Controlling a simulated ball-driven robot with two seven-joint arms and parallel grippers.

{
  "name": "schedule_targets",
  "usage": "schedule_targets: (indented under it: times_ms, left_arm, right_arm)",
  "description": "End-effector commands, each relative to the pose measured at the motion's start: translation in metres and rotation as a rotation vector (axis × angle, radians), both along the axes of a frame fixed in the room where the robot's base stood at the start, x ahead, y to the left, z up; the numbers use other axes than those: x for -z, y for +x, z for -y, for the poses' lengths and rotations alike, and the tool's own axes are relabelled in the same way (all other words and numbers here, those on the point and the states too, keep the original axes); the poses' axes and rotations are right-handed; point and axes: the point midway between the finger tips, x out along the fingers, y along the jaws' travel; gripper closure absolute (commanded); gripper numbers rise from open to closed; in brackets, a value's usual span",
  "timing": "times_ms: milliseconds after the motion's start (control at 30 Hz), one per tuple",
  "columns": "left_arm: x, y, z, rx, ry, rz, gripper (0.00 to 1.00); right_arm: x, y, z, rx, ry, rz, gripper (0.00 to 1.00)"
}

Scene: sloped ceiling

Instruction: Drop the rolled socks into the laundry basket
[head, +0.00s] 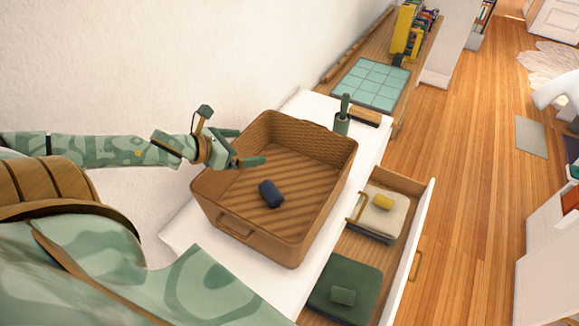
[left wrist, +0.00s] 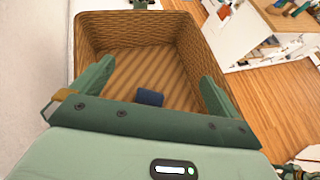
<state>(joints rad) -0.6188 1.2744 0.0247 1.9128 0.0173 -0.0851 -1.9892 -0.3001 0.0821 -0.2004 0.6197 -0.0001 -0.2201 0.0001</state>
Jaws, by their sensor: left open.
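The laundry basket (head: 232,223) is a brown woven box with a ribbed floor, standing on a white cabinet top. The rolled socks (head: 271,194) are a dark blue roll lying on the basket floor. They also show in the left wrist view (left wrist: 150,97), partly hidden behind my gripper's body. My left gripper (head: 250,152) is over the basket's left rim, above and apart from the socks. Its two fingers are spread and hold nothing. In the left wrist view the basket (left wrist: 135,22) fills the space beyond the fingers. My right gripper is not in view.
An open drawer (head: 426,220) right of the basket holds a beige folded cloth with a yellow roll (head: 383,201) and green folded cloth (head: 345,275). A green bottle-like item (head: 342,122) stands behind the basket.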

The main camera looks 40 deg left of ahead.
Motion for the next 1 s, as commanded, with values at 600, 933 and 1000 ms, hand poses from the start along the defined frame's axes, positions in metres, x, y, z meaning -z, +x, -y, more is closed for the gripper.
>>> schedule_targets:
  times_ms: [600,933,1000]
  left_arm:
    - [-0.030,-0.052,-0.016,0.000,0.002,-0.001,0.00]
    - [-0.029,-0.052,-0.016,-0.001,0.001,-0.001,0.00]
    - [-0.029,-0.052,-0.016,-0.001,0.001,-0.001,0.00]
  right_arm:
    - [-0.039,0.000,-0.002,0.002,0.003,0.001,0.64]
    - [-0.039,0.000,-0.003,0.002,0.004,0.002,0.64]
    - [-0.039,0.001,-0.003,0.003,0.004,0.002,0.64]
